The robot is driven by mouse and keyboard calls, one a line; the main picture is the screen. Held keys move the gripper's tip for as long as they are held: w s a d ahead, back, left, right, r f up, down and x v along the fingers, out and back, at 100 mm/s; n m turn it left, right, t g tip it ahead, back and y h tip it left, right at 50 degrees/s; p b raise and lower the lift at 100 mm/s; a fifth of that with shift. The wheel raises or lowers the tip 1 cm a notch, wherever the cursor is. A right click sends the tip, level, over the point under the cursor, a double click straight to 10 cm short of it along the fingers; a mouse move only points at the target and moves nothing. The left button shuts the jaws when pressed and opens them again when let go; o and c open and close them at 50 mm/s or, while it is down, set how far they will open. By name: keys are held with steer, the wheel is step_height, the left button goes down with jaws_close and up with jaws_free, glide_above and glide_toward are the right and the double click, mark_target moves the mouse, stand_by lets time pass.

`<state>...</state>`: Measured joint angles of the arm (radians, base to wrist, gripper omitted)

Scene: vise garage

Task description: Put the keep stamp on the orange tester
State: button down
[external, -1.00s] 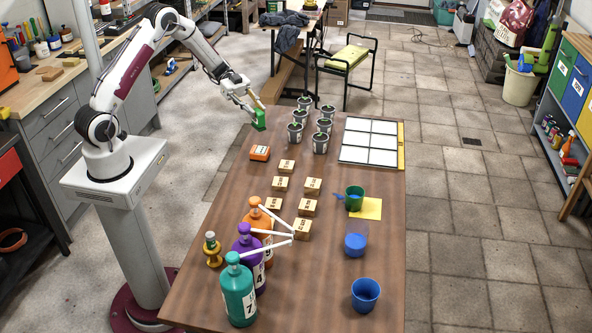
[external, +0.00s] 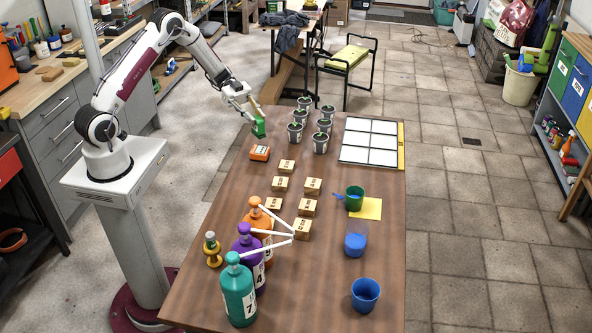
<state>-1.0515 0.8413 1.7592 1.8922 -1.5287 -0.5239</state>
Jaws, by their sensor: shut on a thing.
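The green stamp (external: 259,128) is at the far left corner of the table, near its edge. My gripper (external: 256,115) is shut on it from above, and the fingers partly hide its upper part. Any word on the stamp is too small to read. The orange tester (external: 260,153), a small orange box with a pale label on its front, sits on the table just below the stamp in the picture. The stamp and the tester look apart. I cannot tell whether the stamp touches the table.
Several grey pots with plants (external: 321,143) stand right of the stamp. A white-panelled tray (external: 369,142) lies further right. Several small wooden blocks (external: 287,166) are in mid-table.

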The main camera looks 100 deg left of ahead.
mark_target(255, 130)
steer(key=shift+f, duration=1.15)
steer(key=shift+f, duration=0.1)
steer(key=shift+f, duration=1.8)
steer(key=shift+f, duration=0.1)
steer(key=c, duration=1.8)
jaws_free()
steer(key=shift+s+a+r, duration=0.1)
steer(key=shift+s+r, duration=0.05)
steer(key=shift+r, duration=0.05)
steer(key=v, duration=1.1)
steer(key=shift+s+a+r, duration=0.1)
steer(key=shift+s+a, duration=0.1)
steer(key=shift+a, duration=0.1)
